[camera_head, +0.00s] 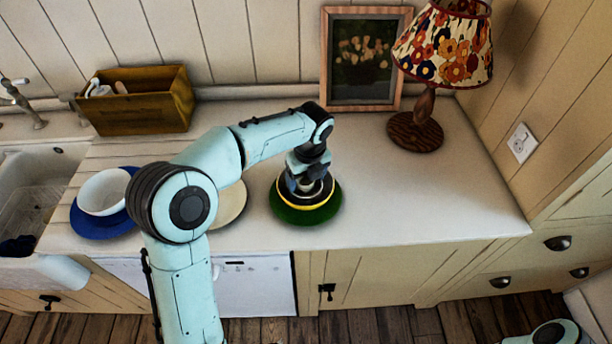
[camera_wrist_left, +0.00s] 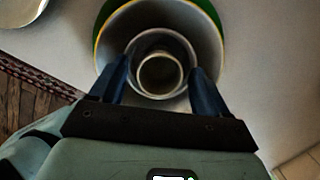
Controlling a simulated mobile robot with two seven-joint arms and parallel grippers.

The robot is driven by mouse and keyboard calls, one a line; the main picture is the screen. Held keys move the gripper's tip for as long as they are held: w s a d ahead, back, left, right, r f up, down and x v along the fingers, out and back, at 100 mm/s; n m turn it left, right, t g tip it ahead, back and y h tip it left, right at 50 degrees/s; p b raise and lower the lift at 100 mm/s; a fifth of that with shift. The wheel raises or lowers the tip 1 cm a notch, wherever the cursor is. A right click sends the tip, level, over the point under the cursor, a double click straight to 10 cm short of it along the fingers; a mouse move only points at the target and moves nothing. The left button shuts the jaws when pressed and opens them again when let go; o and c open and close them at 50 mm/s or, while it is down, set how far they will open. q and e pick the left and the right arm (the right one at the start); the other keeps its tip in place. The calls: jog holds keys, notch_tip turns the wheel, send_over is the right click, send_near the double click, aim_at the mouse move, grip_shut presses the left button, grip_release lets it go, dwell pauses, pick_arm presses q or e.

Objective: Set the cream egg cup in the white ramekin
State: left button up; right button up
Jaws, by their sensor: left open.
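The cream egg cup (camera_wrist_left: 160,92) shows in the left wrist view as the small inner ring, upright, between my left fingers. A wider pale ring around it looks like the white ramekin (camera_wrist_left: 164,41); the egg cup appears to stand inside it. Both lie within a yellow-rimmed bowl (camera_wrist_left: 113,38) on a green plate (camera_wrist_left: 212,14). My left gripper (camera_head: 308,187) points down over this stack in the head view and is open, one finger on each side of the egg cup. The gripper hides most of the egg cup and ramekin there. My right gripper is out of view.
A blue plate (camera_head: 92,224) with a white bowl (camera_head: 104,191) stands left, beside the sink (camera_head: 40,180). A cream plate (camera_head: 232,204) is partly behind my arm. A wooden box (camera_head: 145,112), picture frame (camera_head: 362,100) and lamp (camera_head: 417,130) stand behind. The right counter is clear.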

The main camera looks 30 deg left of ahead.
aim_at(309, 186)
pick_arm(q)
notch_tip(309, 186, up, 12)
jog(key=s+d+p, duration=0.1)
jog(key=p, duration=0.1)
jog(key=shift+d+r, duration=0.25)
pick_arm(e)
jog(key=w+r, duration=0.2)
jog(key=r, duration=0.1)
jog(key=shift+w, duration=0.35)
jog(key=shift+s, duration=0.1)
